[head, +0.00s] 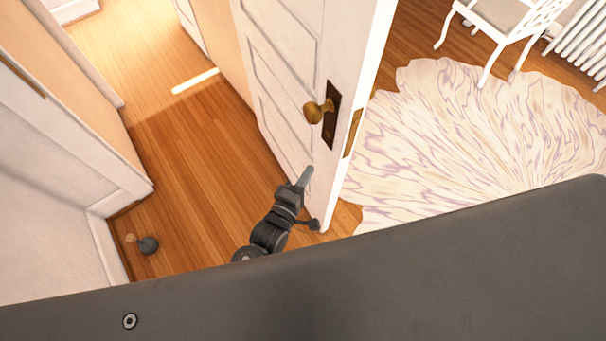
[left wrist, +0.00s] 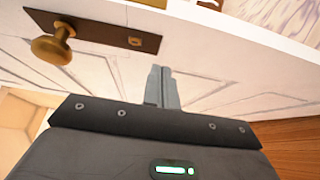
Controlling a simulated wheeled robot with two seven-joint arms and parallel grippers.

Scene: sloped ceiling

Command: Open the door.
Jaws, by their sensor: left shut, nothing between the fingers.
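The white panelled door (head: 285,70) stands ajar, with its free edge toward me and floor showing on both sides of it. Its brass knob (head: 318,111) sits on a dark plate near that edge; the knob also shows in the left wrist view (left wrist: 52,46), at the upper left. My left gripper (head: 307,176) is below the knob, close to the door's left face. In the left wrist view its fingers (left wrist: 161,86) are together and empty, pointing at the door panel and apart from the knob. Whether the fingertips touch the door I cannot tell. My right gripper is not in view.
A small doorstop (head: 147,244) stands on the wooden floor at the left, by the white wall. A pale patterned rug (head: 470,140), a white chair (head: 510,25) and a radiator (head: 583,42) are on the right side.

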